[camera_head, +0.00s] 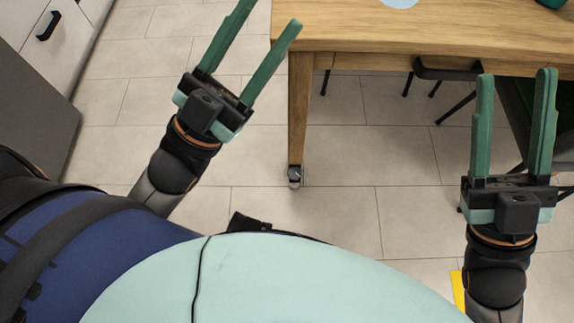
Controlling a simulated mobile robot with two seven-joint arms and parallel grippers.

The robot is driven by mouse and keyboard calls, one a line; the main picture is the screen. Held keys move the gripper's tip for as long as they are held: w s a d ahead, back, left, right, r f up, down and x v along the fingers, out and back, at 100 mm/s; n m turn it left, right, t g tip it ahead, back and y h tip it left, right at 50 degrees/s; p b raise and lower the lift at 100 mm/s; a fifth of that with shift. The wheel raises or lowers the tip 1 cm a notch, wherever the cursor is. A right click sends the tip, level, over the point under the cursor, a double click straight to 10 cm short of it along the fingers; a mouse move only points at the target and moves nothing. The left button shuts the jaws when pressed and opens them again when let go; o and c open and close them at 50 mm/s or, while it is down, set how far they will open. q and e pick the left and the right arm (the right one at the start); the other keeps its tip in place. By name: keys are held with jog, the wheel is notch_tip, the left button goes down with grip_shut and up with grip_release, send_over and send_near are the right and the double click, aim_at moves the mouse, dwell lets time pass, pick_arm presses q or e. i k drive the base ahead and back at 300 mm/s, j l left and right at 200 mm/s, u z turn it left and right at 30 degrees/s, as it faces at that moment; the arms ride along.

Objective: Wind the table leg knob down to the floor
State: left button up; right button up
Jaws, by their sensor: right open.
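The wooden table (430,32) stands at the top right, with its front left leg (299,110) reaching down to the tiled floor. A small dark and metallic knob (294,176) is at the foot of that leg; its gap to the floor is too small to tell. My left gripper (270,22) is left of the leg, fingers apart and empty, pointing up towards the table's left corner. My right gripper (515,74) is well to the right of the leg, open and empty, its fingers overlapping the table's front edge in the picture.
A black stool or chair (447,70) is under the table, and another dark chair (515,110) is behind my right gripper. White drawers with a black handle (48,25) are at the upper left. A yellow item (457,288) lies at the lower right. Floor around the knob is clear.

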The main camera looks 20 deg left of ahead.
aim_at(294, 173)
jog(key=j+z, duration=0.25)
jog(key=j, duration=0.65)
jog(key=j+z, duration=0.2)
jog(key=j, duration=0.65)
jog(key=k+j+z, duration=0.1)
jog(key=j+z, duration=0.15)
jog(key=j, duration=0.65)
jog(key=i, duration=0.45)
